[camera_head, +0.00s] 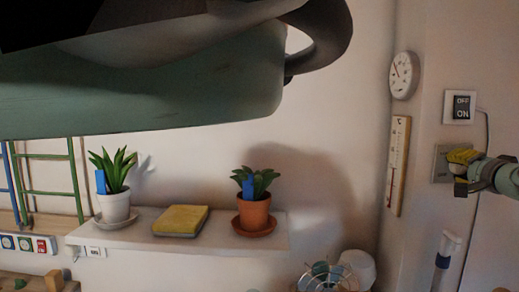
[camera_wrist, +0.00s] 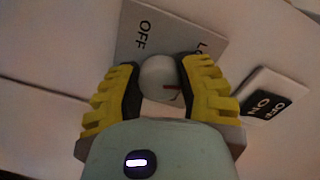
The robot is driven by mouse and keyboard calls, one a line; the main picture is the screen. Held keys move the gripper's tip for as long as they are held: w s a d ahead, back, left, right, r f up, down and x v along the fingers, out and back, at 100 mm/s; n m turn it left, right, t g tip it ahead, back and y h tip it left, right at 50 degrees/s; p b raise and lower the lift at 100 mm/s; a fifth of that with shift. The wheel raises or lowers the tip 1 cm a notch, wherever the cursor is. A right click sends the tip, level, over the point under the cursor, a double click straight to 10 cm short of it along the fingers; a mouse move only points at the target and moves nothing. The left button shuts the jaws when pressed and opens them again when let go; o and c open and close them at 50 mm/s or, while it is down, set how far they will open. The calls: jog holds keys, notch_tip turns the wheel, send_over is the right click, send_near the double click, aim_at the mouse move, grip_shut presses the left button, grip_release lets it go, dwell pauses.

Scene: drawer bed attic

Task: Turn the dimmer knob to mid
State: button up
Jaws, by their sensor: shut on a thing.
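The dimmer knob (camera_wrist: 160,78) is round and whitish with a short red mark on its face. It sits on a grey plate (camera_wrist: 172,32) lettered "OFF" and "LO", fixed to the wall. My gripper (camera_wrist: 158,85) has yellow ribbed fingers with dark pads, one on each side of the knob, and is shut on it. In the head view my gripper (camera_head: 462,170) is at the right, against the plate (camera_head: 439,164). The knob is hidden there by the gripper.
An ON/OFF switch (camera_head: 461,107) is on the wall just above the plate. A round dial (camera_head: 404,75) and a thermometer (camera_head: 398,165) hang to the left. A large green shape fills the head view's upper left.

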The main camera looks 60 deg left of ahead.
jog(key=m+p, duration=0.3)
jog(key=m, duration=0.3)
jog(key=shift+r+y+p, duration=0.1)
jog(key=shift+y+p, duration=0.2)
jog(key=m+p, duration=0.2)
jog(key=m, duration=0.3)
jog(key=shift+a+m+p, duration=0.1)
jog(key=shift+m+p, duration=0.25)
jog(key=shift+m, duration=0.05)
jog(key=shift+s, duration=0.1)
jog(key=o, duration=1.2)
jog(key=shift+s+d, duration=0.1)
jog(key=shift+d, duration=0.25)
jog(key=shift+v, duration=5.65)
